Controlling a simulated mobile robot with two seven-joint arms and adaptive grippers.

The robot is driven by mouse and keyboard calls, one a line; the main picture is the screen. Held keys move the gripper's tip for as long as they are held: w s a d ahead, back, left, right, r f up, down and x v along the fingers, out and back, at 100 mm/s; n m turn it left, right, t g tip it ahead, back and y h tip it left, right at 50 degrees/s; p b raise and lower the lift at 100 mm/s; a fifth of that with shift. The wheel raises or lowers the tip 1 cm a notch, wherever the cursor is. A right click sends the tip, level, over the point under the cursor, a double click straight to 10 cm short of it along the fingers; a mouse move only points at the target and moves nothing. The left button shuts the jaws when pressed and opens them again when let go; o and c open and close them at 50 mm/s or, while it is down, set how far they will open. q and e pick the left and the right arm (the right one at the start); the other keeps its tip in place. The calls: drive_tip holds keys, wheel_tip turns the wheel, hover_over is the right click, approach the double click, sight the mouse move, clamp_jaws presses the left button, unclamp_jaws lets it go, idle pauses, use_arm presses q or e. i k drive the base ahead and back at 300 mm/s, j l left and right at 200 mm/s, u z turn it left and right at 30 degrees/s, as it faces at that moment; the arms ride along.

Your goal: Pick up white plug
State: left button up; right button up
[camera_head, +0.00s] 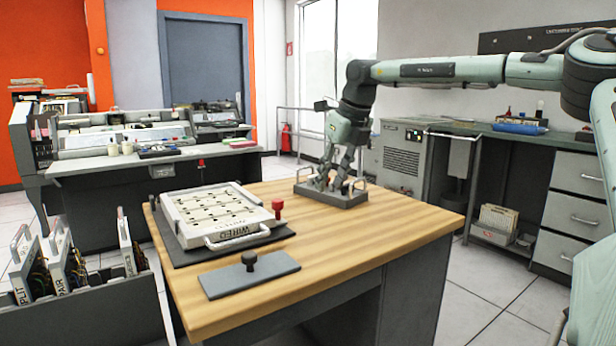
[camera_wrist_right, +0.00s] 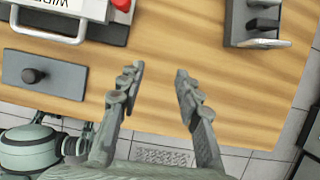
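I cannot make out a white plug in either view. A grey tray with metal handles (camera_head: 332,197) sits on the wooden table; in the wrist view it is cut off at the upper right (camera_wrist_right: 262,43) with a dark block in it. My right gripper (camera_head: 338,178) overlaps the tray in the head view and hides part of what it holds. In the wrist view the right gripper (camera_wrist_right: 159,70) is open, its fingers apart with only bare wood beneath. My left gripper is not in view.
A white panel with a handle (camera_head: 215,215) lies on a dark mat on the wooden table (camera_head: 350,240). A red knob (camera_head: 277,206) stands beside it. A grey plate (camera_head: 225,284) with a black knob (camera_head: 249,259) lies nearer the front. The table's right front is clear.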

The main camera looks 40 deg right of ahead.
sight(310, 179)
drive_tip(key=i+l+u, duration=0.1)
drive_tip(key=l, duration=0.4)
drive_tip(key=i+l+u, duration=0.15)
drive_tip(key=l, duration=0.4)
drive_tip(key=i+l+u, duration=0.1)
drive_tip(key=l, duration=0.4)
